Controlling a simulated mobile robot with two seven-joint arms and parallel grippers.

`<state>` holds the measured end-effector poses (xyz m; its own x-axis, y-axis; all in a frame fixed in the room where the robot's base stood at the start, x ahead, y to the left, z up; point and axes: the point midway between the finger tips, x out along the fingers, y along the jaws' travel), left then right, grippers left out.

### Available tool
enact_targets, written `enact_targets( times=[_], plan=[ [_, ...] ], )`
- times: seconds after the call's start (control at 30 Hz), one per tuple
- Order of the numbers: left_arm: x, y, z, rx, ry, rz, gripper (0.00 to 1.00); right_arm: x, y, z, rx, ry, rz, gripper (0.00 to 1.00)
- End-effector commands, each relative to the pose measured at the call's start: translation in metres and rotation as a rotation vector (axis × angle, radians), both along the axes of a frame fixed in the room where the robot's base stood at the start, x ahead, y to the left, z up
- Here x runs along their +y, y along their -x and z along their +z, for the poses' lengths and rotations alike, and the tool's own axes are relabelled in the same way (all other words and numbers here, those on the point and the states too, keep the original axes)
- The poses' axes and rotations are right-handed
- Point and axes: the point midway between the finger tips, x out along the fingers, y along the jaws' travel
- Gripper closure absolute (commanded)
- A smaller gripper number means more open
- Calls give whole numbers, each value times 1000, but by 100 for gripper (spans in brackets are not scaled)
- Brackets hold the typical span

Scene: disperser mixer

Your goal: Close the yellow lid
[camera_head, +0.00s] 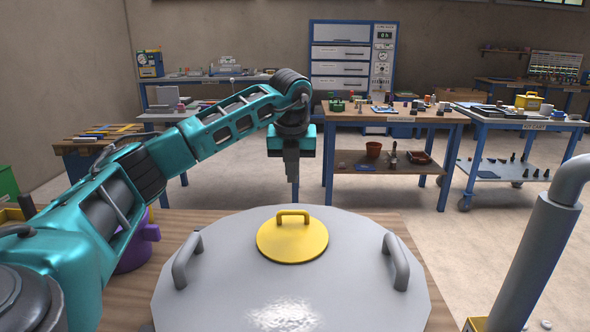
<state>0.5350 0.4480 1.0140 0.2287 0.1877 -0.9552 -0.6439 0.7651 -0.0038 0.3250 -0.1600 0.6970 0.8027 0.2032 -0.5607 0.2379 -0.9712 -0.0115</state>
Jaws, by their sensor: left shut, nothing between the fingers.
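The yellow lid (305,243) is a round disc with a small arched handle on top. It lies on the far part of the large round grey cover (230,285), apparently flat, but I cannot tell if it is fully seated. My left gripper (291,172) hangs beyond the lid in the picture, fingers pointing down. It is shut and empty, apart from the lid's handle. My right gripper is not in view.
The grey cover has grey handles at its left (187,260) and right (396,261). A grey bent pipe (535,255) rises at the right. A purple object (140,247) stands on the wooden surface (205,217) at left. Workbenches (395,115) stand farther back.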

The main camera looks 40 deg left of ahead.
Motion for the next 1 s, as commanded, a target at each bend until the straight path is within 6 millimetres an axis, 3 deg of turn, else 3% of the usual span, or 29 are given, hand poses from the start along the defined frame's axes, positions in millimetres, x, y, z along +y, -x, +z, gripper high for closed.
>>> enact_targets(
  times=[0.03,0.2,0.4,0.6,1.0],
  plan=[
    [2,-2,-14,4,0,1,100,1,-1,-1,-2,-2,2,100],
    [9,-11,-49,4,0,1,100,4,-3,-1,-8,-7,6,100],
    [14,-18,-79,1,2,-2,100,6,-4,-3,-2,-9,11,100],
    [17,-22,-93,1,1,-2,100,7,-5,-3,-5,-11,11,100],
    [18,-23,-95,0,2,-3,100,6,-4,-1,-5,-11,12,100]
  ],
)
